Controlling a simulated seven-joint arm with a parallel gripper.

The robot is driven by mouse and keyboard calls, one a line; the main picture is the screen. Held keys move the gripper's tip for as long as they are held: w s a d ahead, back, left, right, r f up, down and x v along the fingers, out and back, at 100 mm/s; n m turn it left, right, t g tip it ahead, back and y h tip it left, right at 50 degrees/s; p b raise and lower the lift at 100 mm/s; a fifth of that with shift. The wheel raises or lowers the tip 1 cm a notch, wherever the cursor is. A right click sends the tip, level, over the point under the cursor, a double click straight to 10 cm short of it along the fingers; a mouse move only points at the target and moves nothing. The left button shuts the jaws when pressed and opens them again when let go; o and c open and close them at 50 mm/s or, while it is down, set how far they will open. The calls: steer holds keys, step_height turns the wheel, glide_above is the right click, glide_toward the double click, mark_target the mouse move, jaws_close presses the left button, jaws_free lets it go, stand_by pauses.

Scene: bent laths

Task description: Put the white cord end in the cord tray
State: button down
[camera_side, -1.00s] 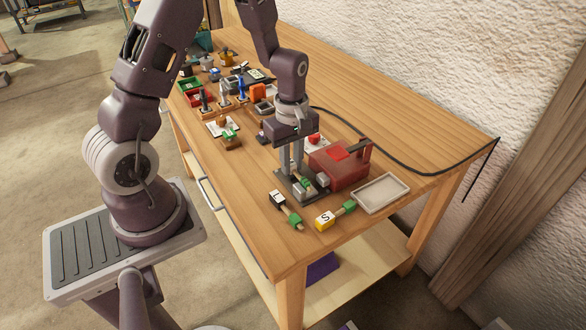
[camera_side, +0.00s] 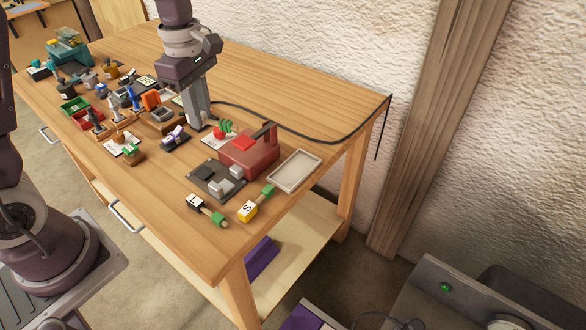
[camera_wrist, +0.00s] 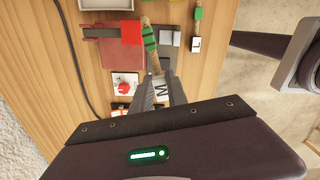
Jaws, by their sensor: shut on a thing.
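My gripper (camera_side: 200,124) is shut on a pale block marked M (camera_wrist: 161,91), which sits between its fingers in the wrist view. A tan lath with green bands (camera_wrist: 150,38) runs out from this block; its green part (camera_side: 226,125) also shows in the side view, beside the fingers. I cannot clearly pick out a white cord end. A black cord (camera_side: 300,136) runs along the back of the table.
A red block fixture (camera_side: 250,155) stands between my gripper and the pale tray. A dark grey plate with grey blocks (camera_side: 216,181) lies before it. Blocks marked L (camera_side: 197,202) and S (camera_side: 247,210) lie near the front edge. Several tools and bins crowd the left.

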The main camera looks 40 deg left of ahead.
mark_target(288, 176)
steer(key=w+d+n, duration=0.3)
steer(key=w+n, duration=0.1)
steer(key=n, duration=0.1)
steer(key=w+d+n, duration=0.2)
steer(key=n, duration=0.1)
steer(key=shift+d+f, duration=0.3)
steer(key=shift+d, duration=0.05)
steer(key=w+d+n, duration=0.4)
steer(key=d+n, duration=0.3)
steer(key=d, duration=0.1)
step_height(288, 176, down, 15)
steer(key=shift+w+d, duration=0.1)
steer(key=shift+w, duration=0.05)
steer(key=c, duration=1.6)
jaws_free()
step_height(288, 176, up, 12)
steer(key=shift+r, duration=0.25)
